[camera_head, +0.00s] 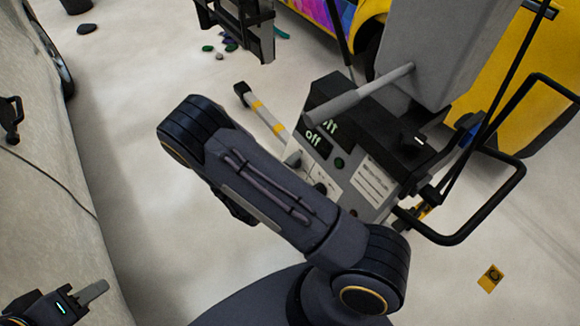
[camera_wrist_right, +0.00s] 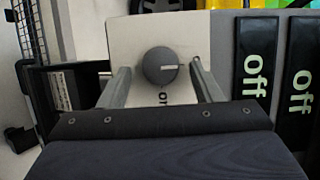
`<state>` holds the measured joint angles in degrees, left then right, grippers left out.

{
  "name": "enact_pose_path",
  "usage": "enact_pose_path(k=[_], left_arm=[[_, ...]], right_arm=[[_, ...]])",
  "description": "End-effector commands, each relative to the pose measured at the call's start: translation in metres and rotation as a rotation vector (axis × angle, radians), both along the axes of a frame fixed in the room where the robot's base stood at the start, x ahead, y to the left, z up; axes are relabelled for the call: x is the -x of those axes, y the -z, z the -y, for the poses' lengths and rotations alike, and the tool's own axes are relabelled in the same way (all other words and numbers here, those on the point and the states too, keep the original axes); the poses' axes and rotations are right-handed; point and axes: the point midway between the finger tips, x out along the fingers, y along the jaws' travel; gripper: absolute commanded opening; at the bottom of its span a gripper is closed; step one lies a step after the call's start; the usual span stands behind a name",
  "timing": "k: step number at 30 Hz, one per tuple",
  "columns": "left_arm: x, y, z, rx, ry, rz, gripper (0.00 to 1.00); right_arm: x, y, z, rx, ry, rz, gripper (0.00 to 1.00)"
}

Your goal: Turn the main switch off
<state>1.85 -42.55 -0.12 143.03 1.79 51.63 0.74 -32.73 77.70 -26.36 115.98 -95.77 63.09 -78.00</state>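The main switch is a round dark grey knob (camera_wrist_right: 160,68) on a cream panel in the right wrist view. Its white mark points right, and part of an "on" label shows below it. My right gripper (camera_wrist_right: 162,76) is open, one finger on each side of the knob, with visible gaps at both sides. How close it is in depth I cannot tell. In the head view the control box (camera_head: 372,187) carries "off" displays; my right arm hides my right gripper there. My left gripper (camera_head: 88,294) is at the lower left, far from the box, only partly in view.
Dark plates reading "off" (camera_wrist_right: 256,68) stand right of the knob. A grey cylindrical bar (camera_head: 355,92) juts over the box, and a black tube frame (camera_head: 515,180) is on its right. A yellow-banded rod (camera_head: 260,110) lies beyond. The floor at left is mostly clear.

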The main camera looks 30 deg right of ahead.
Motion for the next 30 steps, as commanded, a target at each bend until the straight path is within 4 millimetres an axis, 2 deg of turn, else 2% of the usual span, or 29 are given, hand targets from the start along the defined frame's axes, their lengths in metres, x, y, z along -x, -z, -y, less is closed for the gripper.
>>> enact_pose_path(k=[8,21,30], left_arm=[[0.000,0.001,0.000,0.000,0.000,0.000,0.36],[0.000,0.008,0.000,0.000,0.000,0.000,0.36],[0.000,0.008,0.000,0.000,0.000,0.000,0.36]], right_arm=[[0.001,-0.001,-0.003,-0.001,-0.002,0.002,0.58],[0.030,-0.023,-0.058,-0.001,-0.002,0.001,0.58],[0.035,-0.027,-0.065,0.000,0.000,0.001,0.58]])
